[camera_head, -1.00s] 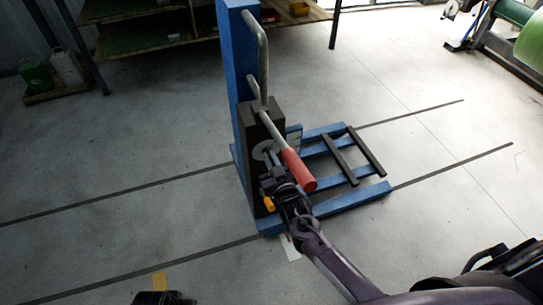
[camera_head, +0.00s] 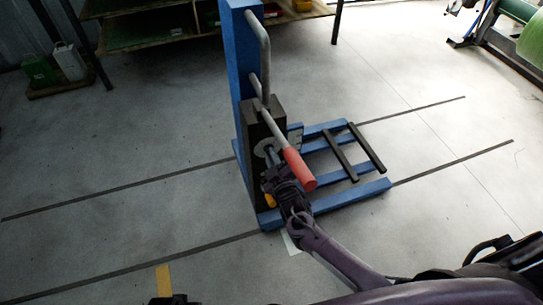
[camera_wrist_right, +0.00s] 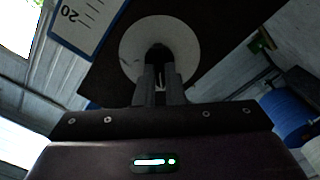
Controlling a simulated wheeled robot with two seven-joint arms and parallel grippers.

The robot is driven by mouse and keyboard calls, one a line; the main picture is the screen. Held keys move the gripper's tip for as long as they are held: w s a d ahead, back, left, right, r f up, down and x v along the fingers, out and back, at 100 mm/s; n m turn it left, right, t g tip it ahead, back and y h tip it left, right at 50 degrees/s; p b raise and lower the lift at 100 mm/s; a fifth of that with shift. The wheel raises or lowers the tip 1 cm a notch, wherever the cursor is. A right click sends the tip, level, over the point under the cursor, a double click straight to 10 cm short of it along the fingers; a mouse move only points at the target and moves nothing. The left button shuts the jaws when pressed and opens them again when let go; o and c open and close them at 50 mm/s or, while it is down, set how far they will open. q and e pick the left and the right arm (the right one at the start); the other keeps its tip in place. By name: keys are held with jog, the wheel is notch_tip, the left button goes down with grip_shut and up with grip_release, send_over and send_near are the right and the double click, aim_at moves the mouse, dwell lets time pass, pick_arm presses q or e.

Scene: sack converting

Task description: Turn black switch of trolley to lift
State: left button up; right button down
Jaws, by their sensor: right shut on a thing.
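The blue trolley (camera_head: 240,75) stands in the middle of the head view, with a black box (camera_head: 259,115) on its mast and a red-gripped lever (camera_head: 299,169). A pale round disc (camera_wrist_right: 130,45) sits on the box's face. The black switch (camera_wrist_right: 157,52) is at the disc's centre, between my right gripper's fingers in the right wrist view. My right gripper (camera_head: 268,172) is at the disc, below and left of the red grip, and shut on the switch, which it mostly hides. A dark part at the bottom edge, seemingly my left gripper (camera_head: 172,299), is mostly cut off.
The trolley's forks (camera_head: 338,160) extend right over the floor. Dark lines (camera_head: 120,187) run across the floor. Green and white canisters (camera_head: 38,70) stand at the far left, by a shelf (camera_head: 150,28). The floor around the trolley is mostly clear.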

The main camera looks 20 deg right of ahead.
pick_arm(q)
jog(key=shift+f, duration=0.1)
dwell(0.3)
pick_arm(e)
jog(key=c, duration=1.5)
grip_release()
